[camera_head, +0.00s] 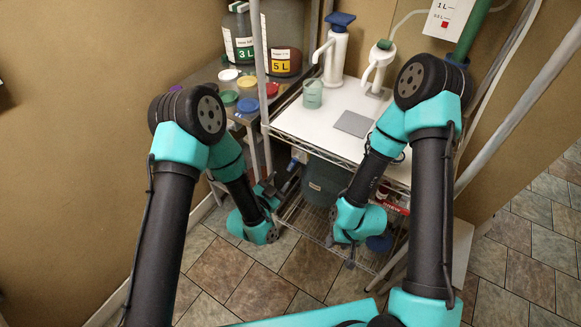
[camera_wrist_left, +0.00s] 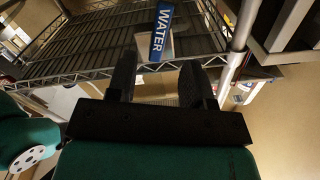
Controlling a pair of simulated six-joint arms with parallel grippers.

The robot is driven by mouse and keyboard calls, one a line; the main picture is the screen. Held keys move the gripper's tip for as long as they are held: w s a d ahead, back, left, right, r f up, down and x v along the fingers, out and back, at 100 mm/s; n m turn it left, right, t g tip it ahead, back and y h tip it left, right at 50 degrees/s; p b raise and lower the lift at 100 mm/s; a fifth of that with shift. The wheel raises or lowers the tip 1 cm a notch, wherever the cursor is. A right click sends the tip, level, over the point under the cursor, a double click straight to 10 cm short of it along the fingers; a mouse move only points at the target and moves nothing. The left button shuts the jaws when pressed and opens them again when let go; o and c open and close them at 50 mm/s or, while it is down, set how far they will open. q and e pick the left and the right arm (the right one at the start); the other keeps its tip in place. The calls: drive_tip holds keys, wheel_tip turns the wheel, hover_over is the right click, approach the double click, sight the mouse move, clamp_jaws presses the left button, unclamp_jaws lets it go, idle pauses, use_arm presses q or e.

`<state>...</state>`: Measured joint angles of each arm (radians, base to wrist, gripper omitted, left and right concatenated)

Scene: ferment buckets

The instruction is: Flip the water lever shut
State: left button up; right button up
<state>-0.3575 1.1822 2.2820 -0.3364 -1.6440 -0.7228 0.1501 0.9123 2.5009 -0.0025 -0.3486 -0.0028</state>
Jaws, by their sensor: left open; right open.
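The blue water lever (camera_wrist_left: 161,32), with white WATER lettering, stands upright in the left wrist view below the wire shelf. Its blue and white part also shows in the head view (camera_head: 299,156), at the left front corner of the rack. My left gripper (camera_wrist_left: 157,72) is open. Its two dark fingers point toward the lever, which appears in the gap between them; whether they touch it I cannot tell. In the head view the left gripper (camera_head: 284,184) is just below the lever. My right gripper (camera_head: 341,252) is open and low in front of the rack, partly hidden by its wrist.
The wire rack's white top (camera_head: 300,118) holds a green cup (camera_head: 313,94), a grey pad (camera_head: 353,123) and two white pump dispensers. A dark bucket (camera_head: 325,182) sits underneath. A side table with coloured lids stands left. The tiled floor in front is clear.

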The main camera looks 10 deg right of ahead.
sight(291, 167)
use_arm(q)
drive_tip(key=x, duration=0.7)
drive_tip(key=shift+w+d, duration=0.2)
drive_tip(key=shift+w, duration=0.05)
clamp_jaws()
